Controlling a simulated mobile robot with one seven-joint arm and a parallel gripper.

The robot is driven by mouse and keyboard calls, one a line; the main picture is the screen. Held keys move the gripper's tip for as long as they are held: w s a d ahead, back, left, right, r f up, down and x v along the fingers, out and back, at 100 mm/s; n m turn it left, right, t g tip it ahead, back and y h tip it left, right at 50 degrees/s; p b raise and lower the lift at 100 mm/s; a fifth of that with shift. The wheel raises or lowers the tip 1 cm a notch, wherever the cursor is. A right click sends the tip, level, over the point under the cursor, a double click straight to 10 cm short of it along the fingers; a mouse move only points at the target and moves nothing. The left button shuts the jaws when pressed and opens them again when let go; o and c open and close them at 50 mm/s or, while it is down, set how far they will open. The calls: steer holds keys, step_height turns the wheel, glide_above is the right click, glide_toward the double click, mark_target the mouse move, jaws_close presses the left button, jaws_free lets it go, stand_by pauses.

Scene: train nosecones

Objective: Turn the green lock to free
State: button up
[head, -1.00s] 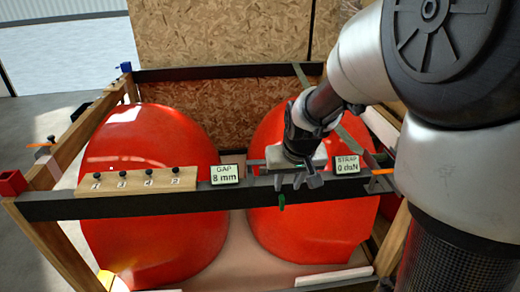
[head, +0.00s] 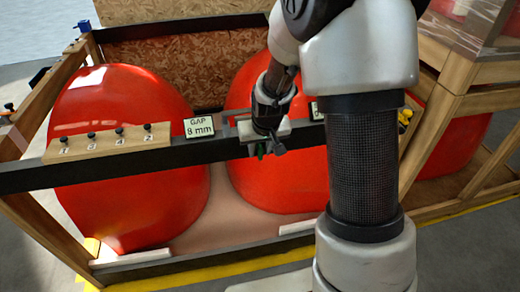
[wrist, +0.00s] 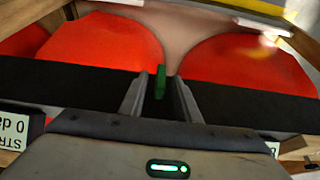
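The green lock (wrist: 160,76) is a small narrow green handle at the dark cross beam (wrist: 60,90) in the wrist view. It stands between the two fingertips of my gripper (wrist: 160,90), with dark space showing on both sides of it, so the fingers look open around it and not closed on it. In the head view my gripper (head: 268,148) is over the front of the beam. A bit of the green lock (head: 261,150) shows just beside the fingers there; most of it is hidden.
Two red nosecones (head: 125,150) stand behind the beam in a wooden crate. A GAP display (head: 199,127) reads 8 mm, left of my gripper. A wooden strip with numbered black knobs (head: 107,143) is further left. The STRAP display (head: 316,110) is mostly hidden by my arm.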

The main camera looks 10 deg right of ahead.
jaws_close()
steer(key=shift+a, duration=0.1)
steer(key=shift+a+n+h+p, duration=0.2)
steer(key=shift+n+h+p, duration=0.1)
steer(key=shift+h+p, duration=0.65)
steer(key=h, duration=0.2)
steer(key=n+h, duration=0.1)
steer(key=h, duration=0.1)
steer(key=shift+a+f+h, duration=0.15)
steer(key=shift+h, duration=0.2)
steer(key=h, duration=0.2)
steer(key=n+h+b, duration=0.1)
steer(key=h, duration=0.1)
steer(key=t+h+b, duration=0.1)
steer(key=h, duration=0.1)
steer(key=shift+a+f, duration=0.2)
steer(key=shift+f, duration=0.2)
steer(key=shift+f+n+t+h+b, duration=0.1)
steer(key=shift+n+t+h+b, duration=0.2)
steer(key=shift+n+h+b, duration=0.5)
steer(key=shift+t+h+b, duration=0.3)
steer(key=shift+h+b, duration=0.15)
steer(key=shift+h, duration=0.75)
steer(key=shift+s+d, duration=0.1)
